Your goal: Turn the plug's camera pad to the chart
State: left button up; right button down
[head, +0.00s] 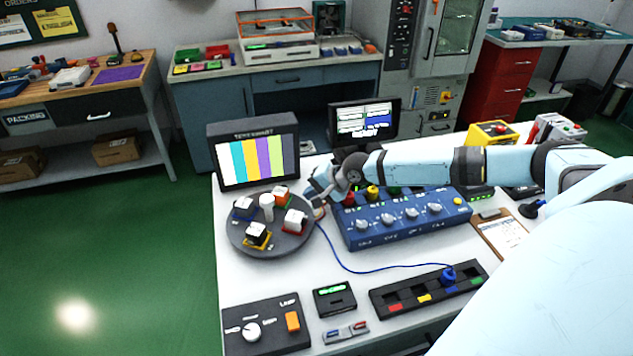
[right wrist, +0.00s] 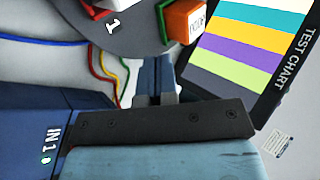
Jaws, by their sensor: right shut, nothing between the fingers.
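The round dark turntable (head: 270,246) carries several small camera blocks around a white centre post (head: 267,206). My right gripper (head: 318,207) is shut and empty beside the turntable's right rim; contact is unclear. Its fingers show in the wrist view (right wrist: 157,78).
A blue knob box (head: 405,218) with coloured plugs on top stands just right of my gripper. A blue cable (head: 345,268) crosses the table to the plug. A lamp switch box (head: 265,327) and small display (head: 334,298) stand in front. A monitor (head: 365,120) stands behind.

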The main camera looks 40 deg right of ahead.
aim_at(288, 200)
jog(key=shift+x, duration=2.8)
pick_arm(q)
jog(key=shift+d+f, duration=0.1)
pick_arm(e)
jog(key=shift+w+b, duration=0.15)
jog(key=shift+b, duration=0.4)
pick_arm(q)
jog(key=shift+f, duration=0.45)
pick_arm(e)
jog(key=shift+n+y, duration=0.3)
pick_arm(q)
jog(key=shift+w+d+f+b, duration=0.1)
jog(key=shift+w+f+b, duration=0.15)
jog(key=shift+f+b, duration=0.8)
pick_arm(e)
jog(key=shift+w+n+g+y+b, duration=0.35)
jog(key=shift+w+n+g+y, duration=0.05)
jog(key=shift+w+n, duration=0.2)
